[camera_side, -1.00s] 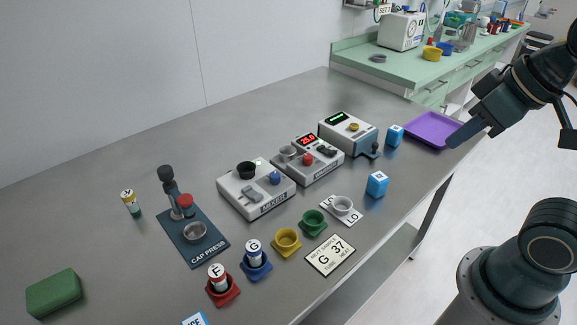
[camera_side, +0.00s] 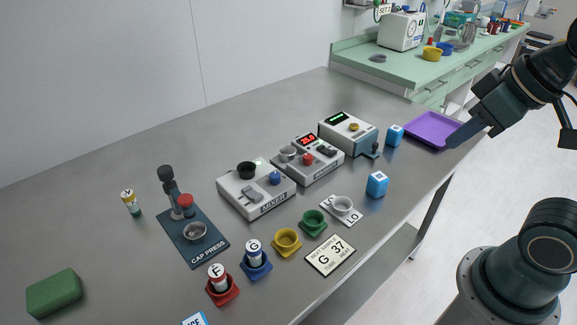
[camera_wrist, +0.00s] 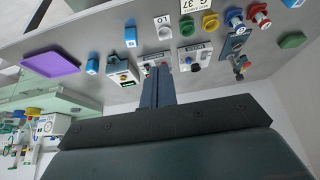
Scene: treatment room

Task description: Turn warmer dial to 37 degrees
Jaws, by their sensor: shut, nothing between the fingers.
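The warmer (camera_side: 316,169) is a pale box in the middle of a row of devices on the grey table. Its red display (camera_side: 307,140) appears to read 25.0. On its top are a grey cup (camera_side: 288,153), a red knob (camera_side: 308,159) and a dark dial (camera_side: 327,151); the dial's exact setting is too small to read. The sample card (camera_side: 330,255) shows G and 37. My gripper (camera_side: 453,142) is shut and empty, to the right of the warmer near the purple tray. In the wrist view, my closed fingers (camera_wrist: 158,74) partly cover the warmer.
The mixer (camera_side: 256,190) stands left of the warmer, and a device with a green display (camera_side: 347,135) stands right. Blue blocks (camera_side: 377,184) and the purple tray (camera_side: 432,129) lie to the right. The cap press (camera_side: 192,235) and coloured holders stand at front left.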

